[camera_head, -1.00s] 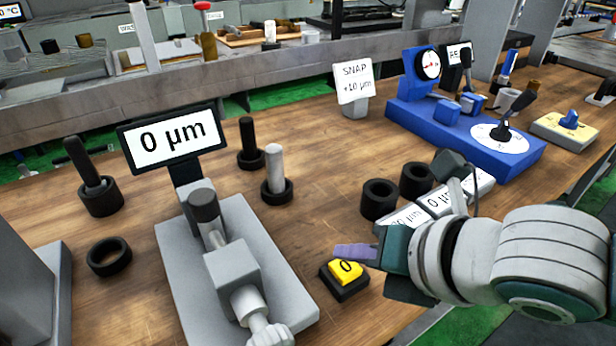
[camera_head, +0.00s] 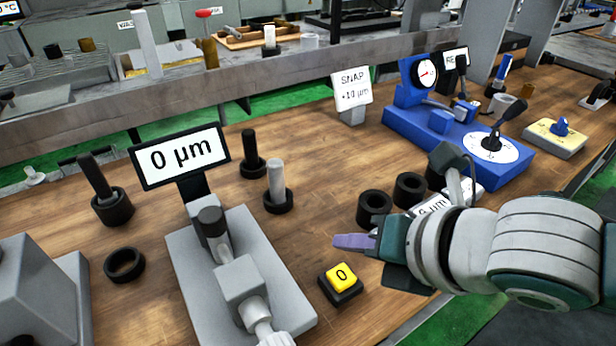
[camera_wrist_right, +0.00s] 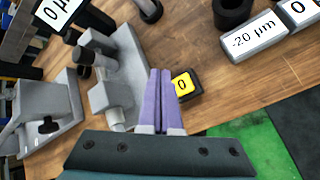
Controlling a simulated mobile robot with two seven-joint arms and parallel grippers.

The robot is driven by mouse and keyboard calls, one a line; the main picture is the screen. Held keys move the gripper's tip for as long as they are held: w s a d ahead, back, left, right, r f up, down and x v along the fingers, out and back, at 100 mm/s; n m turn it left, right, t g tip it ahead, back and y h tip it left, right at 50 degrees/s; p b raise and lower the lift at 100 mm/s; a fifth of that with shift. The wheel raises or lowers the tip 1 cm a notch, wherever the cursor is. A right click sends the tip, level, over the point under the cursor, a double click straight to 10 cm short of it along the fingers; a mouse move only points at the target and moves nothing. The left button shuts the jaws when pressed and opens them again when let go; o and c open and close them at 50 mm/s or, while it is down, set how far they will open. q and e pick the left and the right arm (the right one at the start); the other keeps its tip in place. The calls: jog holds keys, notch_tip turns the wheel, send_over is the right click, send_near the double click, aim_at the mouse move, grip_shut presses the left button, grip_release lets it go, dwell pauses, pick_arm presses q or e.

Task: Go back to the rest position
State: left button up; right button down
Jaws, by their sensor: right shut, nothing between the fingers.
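My right gripper (camera_head: 352,242) reaches in from the right in the head view, above the front of the wooden table. In the right wrist view its two purple fingers (camera_wrist_right: 160,100) lie together, shut and empty. The yellow button marked 0 (camera_head: 341,277) sits on its black base just below the fingers in the head view. It also shows beside the fingertips in the right wrist view (camera_wrist_right: 183,83), apart from them as far as I can tell. My left gripper is not in view.
A grey gauge stand (camera_head: 240,275) with a display reading 0 µm (camera_head: 180,156) stands left of the button. Black rings (camera_head: 374,208) and labelled blocks are near my right wrist. A blue dial device (camera_head: 460,140) stands farther back. Bare wood (camera_head: 320,170) lies in the middle.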

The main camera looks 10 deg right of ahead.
dwell(0.5)
jog(key=shift+s+a+r+m, duration=0.1)
jog(key=shift+s+a+m, duration=0.1)
jog(key=shift+m, duration=0.1)
jog(key=s+a+r+m+g+h+p, duration=0.1)
jog(key=s+r+m, duration=0.25)
jog(key=m, duration=0.35)
jog(key=s+a+r+m+p, duration=0.1)
jog(key=s+r+m+p, duration=0.1)
jog(key=s+m, duration=0.35)
jog(key=s+d+r+m+g+h+p, duration=0.3)
jog(key=s+d+m, duration=0.6)
jog(key=m, duration=0.7)
notch_tip(320, 180, up, 38)
jog(key=m+p, duration=0.1)
jog(key=p, duration=3.5)
jog(key=shift+s+r+g, duration=0.25)
jog(key=shift+s+g, duration=0.05)
jog(key=shift+s, duration=0.15)
